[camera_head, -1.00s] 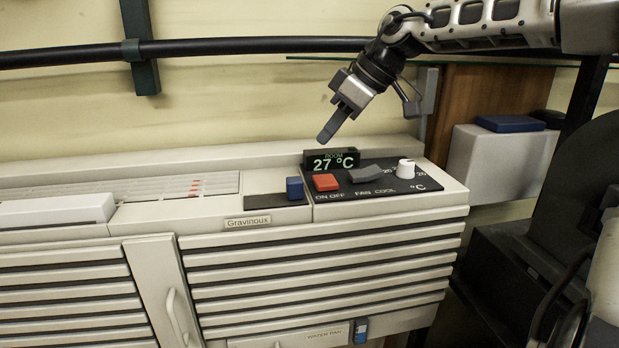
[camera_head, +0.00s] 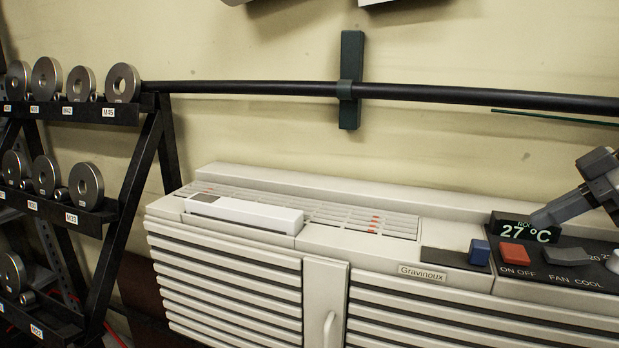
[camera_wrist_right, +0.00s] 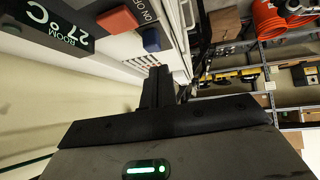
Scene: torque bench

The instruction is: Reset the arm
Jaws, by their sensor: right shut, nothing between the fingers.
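In the right wrist view the shut fingers (camera_wrist_right: 157,88) point up the picture, beside the blue switch (camera_wrist_right: 152,40) and the red button (camera_wrist_right: 118,20). The display reads ROOM 27 °C. My left gripper is not in view.
The Gravinoux unit (camera_head: 215,268) has a grey fan switch (camera_head: 567,257) and a white knob (camera_head: 613,262) at its right. A black rack (camera_head: 112,255) with several metal rings stands at the left. A black hose (camera_head: 250,88) runs along the wall.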

